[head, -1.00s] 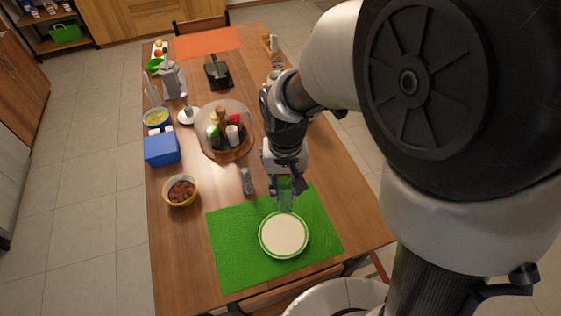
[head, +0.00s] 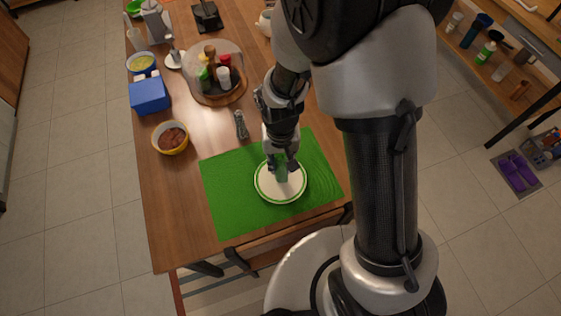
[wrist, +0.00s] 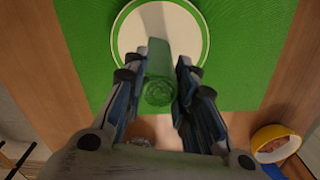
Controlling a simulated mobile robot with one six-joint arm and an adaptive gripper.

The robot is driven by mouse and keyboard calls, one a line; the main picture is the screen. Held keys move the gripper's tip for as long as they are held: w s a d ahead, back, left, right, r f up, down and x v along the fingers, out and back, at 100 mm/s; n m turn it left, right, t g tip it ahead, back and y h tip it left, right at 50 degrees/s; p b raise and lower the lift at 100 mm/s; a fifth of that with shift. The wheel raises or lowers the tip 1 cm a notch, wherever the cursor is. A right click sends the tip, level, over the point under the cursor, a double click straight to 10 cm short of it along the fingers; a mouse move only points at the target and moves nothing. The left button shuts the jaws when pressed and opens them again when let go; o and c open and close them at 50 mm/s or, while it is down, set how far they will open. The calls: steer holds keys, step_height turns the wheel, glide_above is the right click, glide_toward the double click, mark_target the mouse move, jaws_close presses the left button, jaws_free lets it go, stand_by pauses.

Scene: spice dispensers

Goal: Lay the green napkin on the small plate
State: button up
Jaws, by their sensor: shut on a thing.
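My gripper (head: 283,165) is shut on the green napkin (head: 281,174), which looks rolled up. In the wrist view the napkin (wrist: 159,78) sits between the two fingers of my gripper (wrist: 161,62), its rolled end facing the camera. The small plate (head: 293,191), white with a green rim, lies on a green placemat. My gripper and the napkin are over the far part of the plate. In the wrist view the plate (wrist: 187,30) is beyond the napkin. I cannot tell whether the napkin touches it.
The green placemat (head: 225,200) lies at the table's near end. A grey shaker (head: 240,125) stands just beyond it. A yellow bowl (head: 171,138), a blue box (head: 150,95) and a domed spice tray (head: 215,72) stand farther left and back.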

steer(key=o, duration=0.9)
steer(key=shift+f, duration=0.15)
steer(key=s+d+r+t+p, duration=0.1)
steer(key=s+d+r+p, duration=0.15)
steer(key=r, duration=0.95)
steer(key=s+d+r+t+p, duration=0.1)
steer(key=d+r+p, duration=0.15)
steer(key=r, duration=0.95)
steer(key=shift+s+d+r+t+b, duration=0.1)
steer(key=shift+s+d+r+t, duration=0.35)
steer(key=shift+s+d+r, duration=0.8)
steer(key=shift+s+d+r+t+b, duration=0.15)
steer(key=shift+s+d+r+t, duration=0.4)
steer(key=shift+s+r, duration=1.2)
steer(key=shift+s+d+r+t+b, duration=0.1)
steer(key=shift+s+d+r+t, duration=0.2)
steer(key=shift+s+d+r, duration=1.25)
steer(key=shift+s+a+f, duration=0.35)
steer(key=shift+a+f, duration=0.05)
steer(key=shift+f, duration=0.15)
